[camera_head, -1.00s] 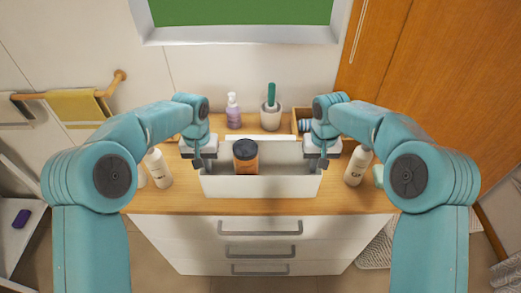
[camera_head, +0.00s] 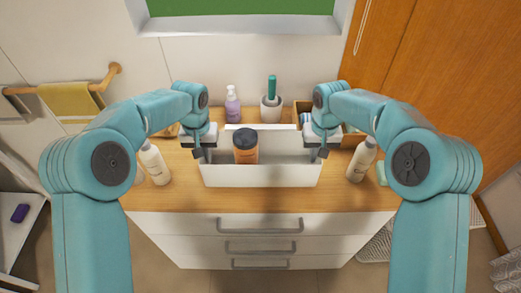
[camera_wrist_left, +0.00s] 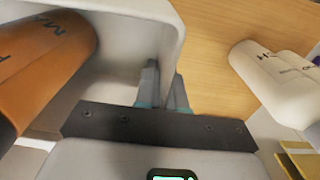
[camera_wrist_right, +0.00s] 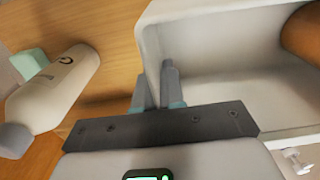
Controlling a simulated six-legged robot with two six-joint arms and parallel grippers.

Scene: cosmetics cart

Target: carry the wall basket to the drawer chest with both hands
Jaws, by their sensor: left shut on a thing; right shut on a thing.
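The white wall basket (camera_head: 262,175) is over the wooden top of the drawer chest (camera_head: 260,228) in the head view. I cannot tell whether its base touches the top. An orange bottle with a dark cap (camera_head: 246,148) stands inside it. My left gripper (camera_head: 203,154) is shut on the basket's left end wall; the left wrist view shows its fingers (camera_wrist_left: 166,85) on either side of the wall. My right gripper (camera_head: 318,152) is shut on the right end wall; its fingers (camera_wrist_right: 156,85) straddle that wall in the right wrist view.
White bottles stand left (camera_head: 155,163) and right (camera_head: 361,160) of the basket on the chest top. Behind it are a purple pump bottle (camera_head: 233,105), a cup (camera_head: 271,108) with a green-handled item, and a wooden box (camera_head: 302,110). A strip of chest top in front is clear.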

